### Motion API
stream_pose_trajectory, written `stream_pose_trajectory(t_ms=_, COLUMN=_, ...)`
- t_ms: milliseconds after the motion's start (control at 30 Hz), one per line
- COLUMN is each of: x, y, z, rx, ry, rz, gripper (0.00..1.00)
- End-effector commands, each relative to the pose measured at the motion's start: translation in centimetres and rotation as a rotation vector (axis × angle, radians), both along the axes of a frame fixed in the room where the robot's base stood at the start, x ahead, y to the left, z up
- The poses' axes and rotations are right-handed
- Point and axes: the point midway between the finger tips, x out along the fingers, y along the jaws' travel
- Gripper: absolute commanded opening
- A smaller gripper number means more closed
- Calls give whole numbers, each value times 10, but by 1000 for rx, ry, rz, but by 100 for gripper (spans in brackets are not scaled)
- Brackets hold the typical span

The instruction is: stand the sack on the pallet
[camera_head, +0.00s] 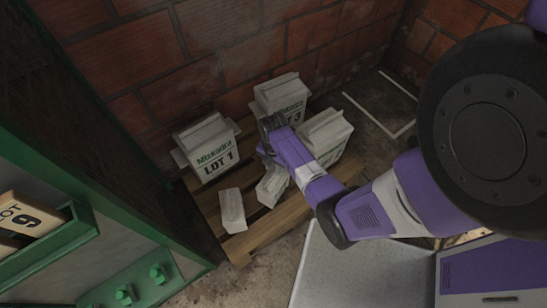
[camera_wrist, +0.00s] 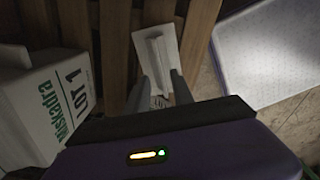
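The pallet (camera_head: 240,243) stands by the brick wall. A white sack (camera_head: 272,186) lies low on it in front of the upright sacks. Its ridged end piece (camera_head: 232,210) appears to face left and forward. My gripper (camera_wrist: 160,88) points down at this sack with its fingers spread, and the sack's ridged end (camera_wrist: 158,48) and some printing show beyond and between them. I cannot see clear finger contact. In the head view my wrist hides part of the sack.
Upright sacks stand on the pallet: LOT 1 (camera_head: 212,158) at left, LOT 3 (camera_head: 283,98) behind, and another (camera_head: 327,135) at right. A green rack (camera_head: 120,205) is at left. A pale platform (camera_head: 365,272) lies in front at right.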

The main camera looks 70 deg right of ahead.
Motion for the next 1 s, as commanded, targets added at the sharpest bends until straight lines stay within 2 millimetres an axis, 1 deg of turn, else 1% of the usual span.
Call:
stream_pose_trajectory(t_ms=33, x=0, y=0, z=14, rx=-1, ry=-2, rz=0, gripper=29)
stream_pose_trajectory(t_ms=100, x=0, y=0, z=27, rx=-1, ry=-2, rz=0, gripper=29)
stream_pose_trajectory(t_ms=200, x=0, y=0, z=44, rx=-1, ry=-1, rz=0, gripper=29)
stream_pose_trajectory(t_ms=300, x=0, y=0, z=57, rx=-1, ry=-1, rz=0, gripper=29)
stream_pose_trajectory(t_ms=400, x=0, y=0, z=65, rx=-1, ry=0, rz=0, gripper=29)
stream_pose_trajectory(t_ms=467, x=0, y=2, z=66, rx=-3, ry=-2, rz=-3, gripper=29)
stream_pose_trajectory(t_ms=567, x=2, y=16, z=62, rx=-17, ry=-25, rz=-30, gripper=29)
stream_pose_trajectory(t_ms=667, x=5, y=45, z=53, rx=-51, ry=-85, rz=-100, gripper=29)
stream_pose_trajectory(t_ms=700, x=7, y=61, z=50, rx=-66, ry=-121, rz=-140, gripper=29)
stream_pose_trajectory(t_ms=767, x=7, y=84, z=48, rx=-89, ry=-188, rz=-209, gripper=29)
stream_pose_trajectory(t_ms=800, x=6, y=100, z=49, rx=-99, ry=-235, rz=-257, gripper=29)
stream_pose_trajectory(t_ms=867, x=4, y=121, z=53, rx=-106, ry=-309, rz=-329, gripper=29)
stream_pose_trajectory(t_ms=900, x=1, y=135, z=57, rx=-106, ry=-358, rz=-377, gripper=29)
stream_pose_trajectory(t_ms=1000, x=-9, y=167, z=74, rx=-84, ry=-484, rz=-494, gripper=29)
